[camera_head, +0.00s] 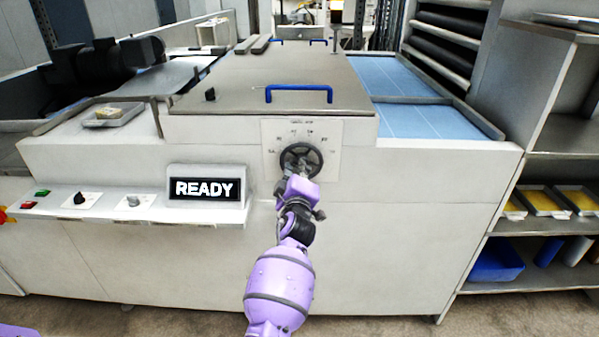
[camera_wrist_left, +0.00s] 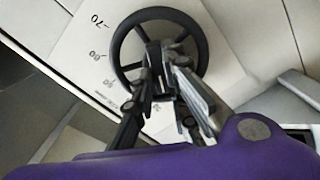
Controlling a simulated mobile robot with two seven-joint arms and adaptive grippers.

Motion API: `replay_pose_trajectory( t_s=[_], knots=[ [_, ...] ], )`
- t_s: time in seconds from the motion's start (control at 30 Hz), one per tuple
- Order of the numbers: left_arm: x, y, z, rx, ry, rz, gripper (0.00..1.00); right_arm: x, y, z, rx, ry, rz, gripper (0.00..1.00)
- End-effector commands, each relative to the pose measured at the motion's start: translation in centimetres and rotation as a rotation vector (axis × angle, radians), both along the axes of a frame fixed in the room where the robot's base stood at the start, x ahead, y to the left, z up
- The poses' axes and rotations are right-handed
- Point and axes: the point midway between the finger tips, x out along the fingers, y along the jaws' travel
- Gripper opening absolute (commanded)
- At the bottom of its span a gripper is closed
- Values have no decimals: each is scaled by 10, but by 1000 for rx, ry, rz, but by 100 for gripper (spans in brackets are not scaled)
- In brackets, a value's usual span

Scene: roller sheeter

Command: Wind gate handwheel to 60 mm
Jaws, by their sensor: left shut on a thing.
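The gate handwheel (camera_head: 300,158) is a black spoked wheel on the machine's front, in front of a white dial plate (camera_head: 325,133) with printed numbers around it. In the left wrist view the handwheel (camera_wrist_left: 196,28) fills the upper middle, with the plate (camera_wrist_left: 85,50) behind it and marks including 70 at its left. My left gripper (camera_head: 300,172) is at the handwheel's lower part, its arm coming up from below. In the left wrist view my left gripper (camera_wrist_left: 163,85) is shut on the handwheel. The wheel's pointer position cannot be read. My right gripper is not in view.
A display reading READY (camera_head: 204,189) stands left of the handwheel, above a control ledge (camera_head: 95,203) with buttons and knobs. A lid with a blue handle (camera_head: 299,88) is above. Shelves with trays (camera_head: 540,203) and a blue bin (camera_head: 494,262) stand at the right.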

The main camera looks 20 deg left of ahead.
Motion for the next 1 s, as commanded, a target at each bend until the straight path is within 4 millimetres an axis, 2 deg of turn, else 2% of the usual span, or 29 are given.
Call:
replay_pose_trajectory(
  t_s=[0.27,1.0],
  knots=[
    [0,-1,-1,248,74,0,0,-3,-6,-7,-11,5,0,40],
    [1,-5,2,927,267,0,0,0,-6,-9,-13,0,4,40]
  ],
)
